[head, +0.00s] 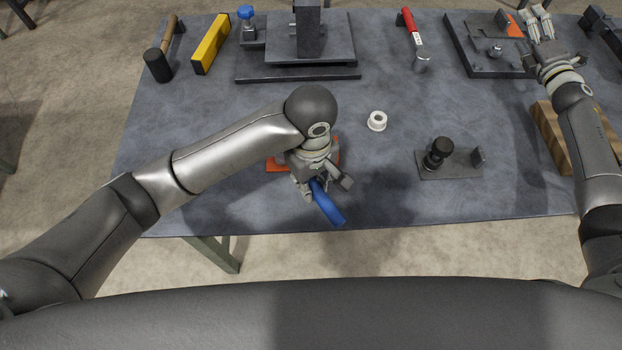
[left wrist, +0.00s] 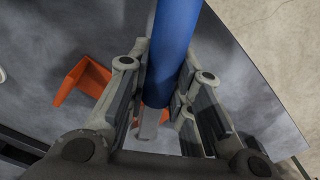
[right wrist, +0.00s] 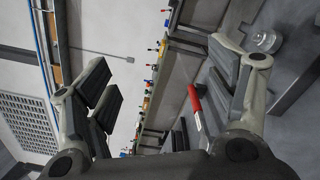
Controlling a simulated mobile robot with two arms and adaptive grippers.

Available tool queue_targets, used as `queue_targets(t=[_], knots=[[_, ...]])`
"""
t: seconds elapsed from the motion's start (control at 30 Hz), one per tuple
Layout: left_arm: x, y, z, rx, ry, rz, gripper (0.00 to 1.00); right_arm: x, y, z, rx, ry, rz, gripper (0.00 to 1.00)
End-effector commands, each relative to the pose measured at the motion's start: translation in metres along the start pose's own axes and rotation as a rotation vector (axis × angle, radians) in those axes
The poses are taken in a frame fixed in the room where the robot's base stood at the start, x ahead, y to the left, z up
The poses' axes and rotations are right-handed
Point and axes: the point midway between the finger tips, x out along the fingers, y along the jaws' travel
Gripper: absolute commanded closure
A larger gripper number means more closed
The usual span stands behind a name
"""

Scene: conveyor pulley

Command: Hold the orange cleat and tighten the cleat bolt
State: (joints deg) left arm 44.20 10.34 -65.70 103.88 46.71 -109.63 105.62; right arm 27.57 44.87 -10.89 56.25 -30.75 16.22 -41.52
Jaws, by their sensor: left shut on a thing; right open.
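My left gripper (head: 318,188) is shut on a blue handle (head: 328,205) near the table's front edge. The left wrist view shows the handle (left wrist: 173,50) between its fingers, with a grey metal part below it. An angled orange piece (head: 276,165) lies beneath that gripper and is partly hidden; it also shows in the left wrist view (left wrist: 82,85). Another orange piece (head: 508,25) is on a dark fixture plate (head: 462,45) at the back right. I cannot tell which is the cleat. My right gripper (head: 537,22) is open and empty beside that fixture. I cannot make out the cleat bolt.
A white ring (head: 377,121) and a small plate with a black knob (head: 441,150) stand mid-table. A red-handled tool (head: 411,28), a stepped dark block (head: 300,60), a yellow bar (head: 211,43) and a mallet (head: 160,62) are at the back. A wooden block (head: 548,130) is near my right arm.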

Motion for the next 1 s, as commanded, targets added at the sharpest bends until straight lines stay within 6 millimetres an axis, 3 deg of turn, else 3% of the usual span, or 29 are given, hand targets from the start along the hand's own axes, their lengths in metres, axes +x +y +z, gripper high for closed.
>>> queue_targets(t=[0.03,0.2,0.47,0.77,1.0], knots=[[-0.001,0.0,0.0,0.0,0.0,0.001,1.0,0.009,0.018,-0.019,-0.028,0.047,0.036,0.21],[-0.001,0.0,0.0,0.0,0.0,0.001,1.0,0.028,0.069,-0.084,-0.132,0.208,0.146,0.21],[-0.001,0.0,0.0,0.0,0.0,0.001,1.0,0.031,0.143,-0.191,-0.297,0.478,0.319,0.21],[-0.001,0.0,0.0,0.0,0.0,0.001,1.0,-0.008,0.212,-0.317,-0.527,0.838,0.519,0.21],[-0.001,0.0,0.0,0.0,0.0,0.001,1.0,-0.075,0.239,-0.413,-0.795,1.19,0.66,0.21]])
